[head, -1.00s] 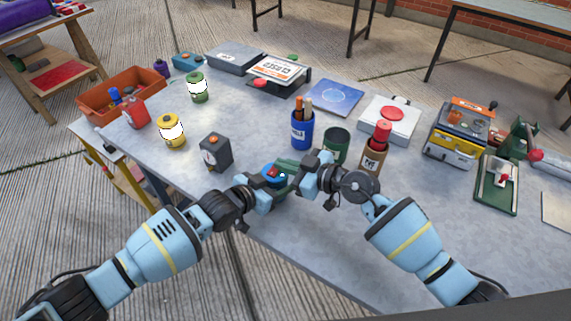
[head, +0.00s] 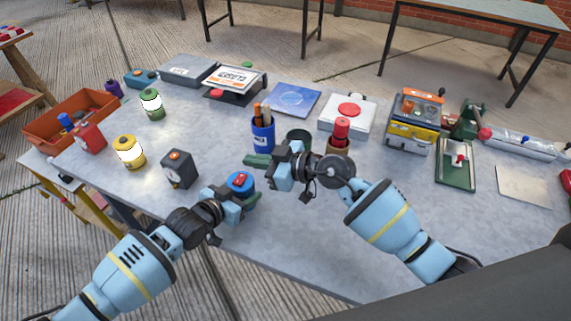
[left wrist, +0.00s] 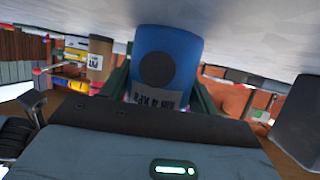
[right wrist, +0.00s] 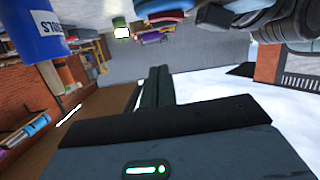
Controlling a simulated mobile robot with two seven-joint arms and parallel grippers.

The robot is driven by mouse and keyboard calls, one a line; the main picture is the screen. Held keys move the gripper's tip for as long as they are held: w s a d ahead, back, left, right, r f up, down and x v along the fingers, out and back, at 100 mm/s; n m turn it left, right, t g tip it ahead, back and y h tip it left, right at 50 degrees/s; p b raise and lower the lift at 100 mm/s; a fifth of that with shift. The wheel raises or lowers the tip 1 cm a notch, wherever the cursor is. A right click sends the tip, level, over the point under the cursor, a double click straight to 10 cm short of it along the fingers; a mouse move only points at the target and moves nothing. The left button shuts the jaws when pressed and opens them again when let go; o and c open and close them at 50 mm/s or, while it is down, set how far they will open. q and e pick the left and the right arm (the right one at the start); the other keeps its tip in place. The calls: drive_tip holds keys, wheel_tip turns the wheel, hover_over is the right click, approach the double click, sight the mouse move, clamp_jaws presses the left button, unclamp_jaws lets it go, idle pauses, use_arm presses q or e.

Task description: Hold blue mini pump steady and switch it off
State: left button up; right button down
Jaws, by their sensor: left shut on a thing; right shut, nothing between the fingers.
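The blue mini pump (head: 240,181) stands on the table near its front edge, with a red switch (head: 240,177) on its top. My left gripper (head: 244,196) is shut on the pump's sides. In the left wrist view, the pump's blue body (left wrist: 167,52) with a dark round spot and a grey printed label sits between the fingers. My right gripper (head: 250,161) is shut and empty, up and to the right of the pump and apart from it. Its closed fingers (right wrist: 158,88) show in the right wrist view. Which way the switch is set is too small to tell.
A dark grey box (head: 179,169) stands left of the pump. The table front between my arms is clear.

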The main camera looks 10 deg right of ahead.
drive_tip(key=v, duration=0.8)
drive_tip(key=shift+d, duration=0.4)
drive_tip(key=shift+f, duration=0.1)
use_arm(q)
drive_tip(key=o, duration=1.4)
drive_tip(key=v, duration=1.2)
